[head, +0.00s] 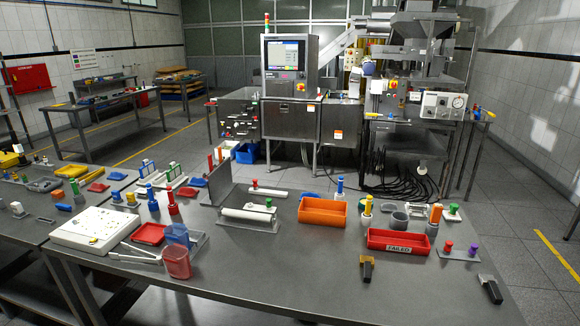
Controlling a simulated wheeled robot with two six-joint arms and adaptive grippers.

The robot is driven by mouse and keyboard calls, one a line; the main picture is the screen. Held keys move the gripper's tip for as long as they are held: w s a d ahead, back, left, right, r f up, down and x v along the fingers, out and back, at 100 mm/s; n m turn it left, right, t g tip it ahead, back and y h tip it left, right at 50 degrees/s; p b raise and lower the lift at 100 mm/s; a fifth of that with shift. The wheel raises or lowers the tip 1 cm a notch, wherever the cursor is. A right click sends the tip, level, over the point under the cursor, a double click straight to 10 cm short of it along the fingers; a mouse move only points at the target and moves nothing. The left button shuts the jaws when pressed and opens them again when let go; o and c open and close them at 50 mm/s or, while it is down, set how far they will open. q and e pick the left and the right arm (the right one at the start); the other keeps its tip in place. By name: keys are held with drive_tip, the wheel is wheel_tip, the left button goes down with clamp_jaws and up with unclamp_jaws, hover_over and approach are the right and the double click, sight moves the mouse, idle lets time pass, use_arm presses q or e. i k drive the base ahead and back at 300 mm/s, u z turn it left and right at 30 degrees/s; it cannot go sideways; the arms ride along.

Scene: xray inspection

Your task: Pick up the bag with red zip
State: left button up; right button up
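A small see-through pouch or container with a red top edge (177,262) stands near the front edge of the table, left of the middle. It looks reddish and may be the bag with red zip; its zip is too small to make out. A similar blue-edged one (176,234) stands just behind it and is partly overlapped by it. Neither of my grippers shows in the head view, and nothing is seen touching the red-edged item.
Beside the red-edged item lie metal tongs (135,254), a red tray (149,234) and a white board (92,229). An orange tray (322,212) and a red tray marked FAILED (398,242) sit to the right. The grey table's (270,275) front middle is clear.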

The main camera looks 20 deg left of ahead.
sight(176, 257)
drive_tip(key=u, duration=0.6)
drive_tip(key=i, duration=1.05)
drive_tip(key=u, duration=0.35)
